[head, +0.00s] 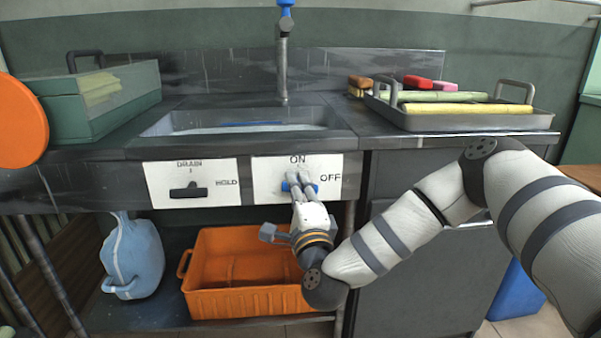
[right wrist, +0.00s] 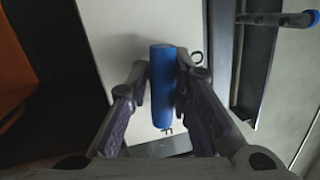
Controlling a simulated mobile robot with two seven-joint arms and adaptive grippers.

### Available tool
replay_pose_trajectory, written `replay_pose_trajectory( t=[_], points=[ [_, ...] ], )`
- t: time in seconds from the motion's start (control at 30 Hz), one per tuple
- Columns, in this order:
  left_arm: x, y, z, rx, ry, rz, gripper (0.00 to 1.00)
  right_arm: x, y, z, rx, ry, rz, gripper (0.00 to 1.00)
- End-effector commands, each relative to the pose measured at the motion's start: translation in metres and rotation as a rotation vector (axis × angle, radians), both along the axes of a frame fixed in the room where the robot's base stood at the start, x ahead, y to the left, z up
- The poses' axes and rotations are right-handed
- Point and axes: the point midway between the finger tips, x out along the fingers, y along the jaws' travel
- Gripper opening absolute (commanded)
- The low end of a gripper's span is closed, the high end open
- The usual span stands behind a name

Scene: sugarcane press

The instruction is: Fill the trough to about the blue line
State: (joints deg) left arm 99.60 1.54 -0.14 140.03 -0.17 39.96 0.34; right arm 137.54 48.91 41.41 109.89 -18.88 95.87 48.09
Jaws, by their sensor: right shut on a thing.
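The trough (head: 168,118) is a metal basin sunk in the dark counter. Its blue line (head: 250,123) shows on the far inner wall, just above a pale surface that looks like water; the exact level is hard to tell. A tap (head: 282,70) rises behind it; no stream is clear. My right gripper (head: 298,183) is at the ON/OFF panel, shut on the blue handle (right wrist: 161,90), which lies about level, toward OFF. In the right wrist view, a finger is on each side of it. The black DRAIN/HOLD handle (head: 188,190) lies level, toward HOLD. My left gripper is out of view.
A green box (head: 90,112) stands on the counter's left. A metal tray (head: 470,120) with cane stalks stands on the right.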

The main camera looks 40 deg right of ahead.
Motion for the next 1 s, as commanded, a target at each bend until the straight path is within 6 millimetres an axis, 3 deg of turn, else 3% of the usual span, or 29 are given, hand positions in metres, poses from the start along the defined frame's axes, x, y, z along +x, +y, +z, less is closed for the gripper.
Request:
replay_pose_trajectory(
  t=[0.23, 0.27, 0.33, 0.67, 0.77, 1.0],
  points=[
    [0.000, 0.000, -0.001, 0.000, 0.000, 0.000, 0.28, 0.001, -0.001, 0.006, -0.007, -0.018, -0.005, 0.00],
    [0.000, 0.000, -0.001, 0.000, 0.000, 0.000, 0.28, 0.001, -0.001, 0.006, -0.006, -0.019, -0.005, 0.22],
    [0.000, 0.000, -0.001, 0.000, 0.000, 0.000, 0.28, 0.001, -0.001, 0.006, -0.006, -0.018, -0.004, 0.37],
    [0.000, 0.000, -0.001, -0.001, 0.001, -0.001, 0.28, -0.002, 0.001, 0.001, -0.003, -0.009, -0.001, 0.37],
    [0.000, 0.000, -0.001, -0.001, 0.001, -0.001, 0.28, -0.017, 0.010, -0.003, -0.002, -0.008, 0.001, 0.37],
    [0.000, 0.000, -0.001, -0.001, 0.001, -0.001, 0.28, -0.082, 0.043, -0.019, 0.001, -0.005, 0.003, 0.37]
  ],
)
